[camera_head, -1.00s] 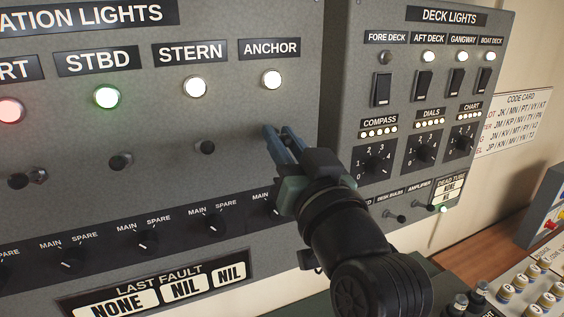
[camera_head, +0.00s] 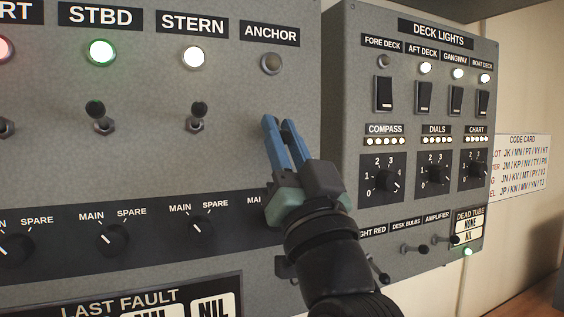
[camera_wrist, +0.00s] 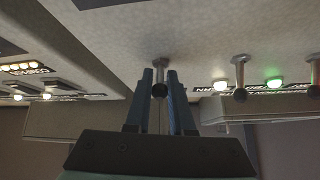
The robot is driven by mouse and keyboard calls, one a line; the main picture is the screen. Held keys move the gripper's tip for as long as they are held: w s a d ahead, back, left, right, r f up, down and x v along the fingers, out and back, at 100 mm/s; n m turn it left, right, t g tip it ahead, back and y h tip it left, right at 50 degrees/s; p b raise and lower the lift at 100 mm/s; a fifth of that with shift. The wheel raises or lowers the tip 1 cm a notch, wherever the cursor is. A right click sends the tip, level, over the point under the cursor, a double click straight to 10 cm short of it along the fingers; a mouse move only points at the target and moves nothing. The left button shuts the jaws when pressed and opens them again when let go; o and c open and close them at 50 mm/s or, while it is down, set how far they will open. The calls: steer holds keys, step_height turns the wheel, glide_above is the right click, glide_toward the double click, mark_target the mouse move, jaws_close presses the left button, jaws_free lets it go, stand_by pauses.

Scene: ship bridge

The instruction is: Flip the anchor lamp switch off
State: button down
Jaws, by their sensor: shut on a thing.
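The anchor lamp (camera_head: 271,63), under the ANCHOR label (camera_head: 270,33), is dark in the head view. My gripper (camera_head: 279,122) is below it at the panel face, with blue fingers pointing up to the panel. In the wrist view the anchor switch (camera_wrist: 160,88), a metal toggle with a dark tip, sits between the fingertips of my gripper (camera_wrist: 160,76). The gripper is shut on it. In the head view the fingers mostly hide this switch.
The stern switch (camera_head: 197,115) and starboard switch (camera_head: 99,117) stand to the left, under lit lamps. The rotary MAIN/SPARE knobs (camera_head: 112,238) run below. The deck lights panel (camera_head: 360,120) projects close on the right of my gripper.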

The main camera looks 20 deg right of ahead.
steer(key=shift+b, duration=0.3)
steer(key=c, duration=0.9)
jaws_free()
steer(key=shift+c, duration=0.2)
steer(key=shift+s+f, duration=0.3)
steer(key=shift+f, duration=0.15)
steer(key=b+v, duration=0.4)
steer(key=v, duration=0.8)
